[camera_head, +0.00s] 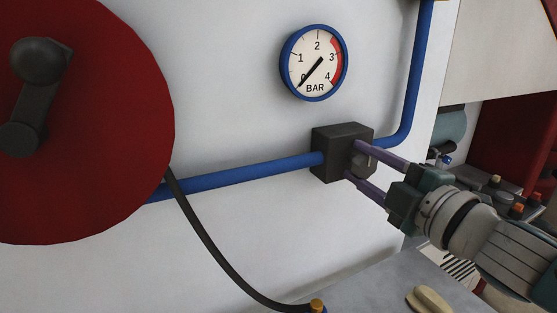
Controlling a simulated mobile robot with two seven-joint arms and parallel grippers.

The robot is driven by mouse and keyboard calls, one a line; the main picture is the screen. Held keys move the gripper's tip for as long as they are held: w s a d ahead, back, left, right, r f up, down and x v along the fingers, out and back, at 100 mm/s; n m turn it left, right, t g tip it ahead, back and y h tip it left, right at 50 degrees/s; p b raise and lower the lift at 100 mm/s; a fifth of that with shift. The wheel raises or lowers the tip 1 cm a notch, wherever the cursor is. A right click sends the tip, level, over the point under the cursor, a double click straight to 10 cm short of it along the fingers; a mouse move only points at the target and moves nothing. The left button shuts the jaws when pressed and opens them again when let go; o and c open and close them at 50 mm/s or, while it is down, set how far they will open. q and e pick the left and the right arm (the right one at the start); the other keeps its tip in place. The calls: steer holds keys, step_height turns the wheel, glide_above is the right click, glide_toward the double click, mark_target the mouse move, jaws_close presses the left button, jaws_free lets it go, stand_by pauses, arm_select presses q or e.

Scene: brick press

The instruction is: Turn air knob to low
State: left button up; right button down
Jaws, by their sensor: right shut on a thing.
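The air knob (362,160) is a small grey piece on the face of a dark box (330,154) set in the blue pipe. My right gripper (352,161) reaches in from the right. Its two purple fingers are shut on the knob, one above and one below, and partly hide it. The round gauge (314,63) above has a blue rim, a scale from 0 to 4 BAR and a red band at the high end. Its needle points at about 0. My left gripper is not in view.
A large red wheel (90,120) with a dark handle (38,95) fills the left. The blue pipe (240,173) runs along the white wall. A black hose (205,235) hangs down to a grey surface (370,290). A beige piece (428,299) lies at the bottom right.

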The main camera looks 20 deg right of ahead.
steer(key=shift+r, duration=0.1)
steer(key=shift+c, duration=1.8)
jaws_free()
steer(key=s+b, duration=0.1)
steer(key=s, duration=0.9)
steer(key=shift+d, duration=0.4)
steer(key=shift+w, duration=0.1)
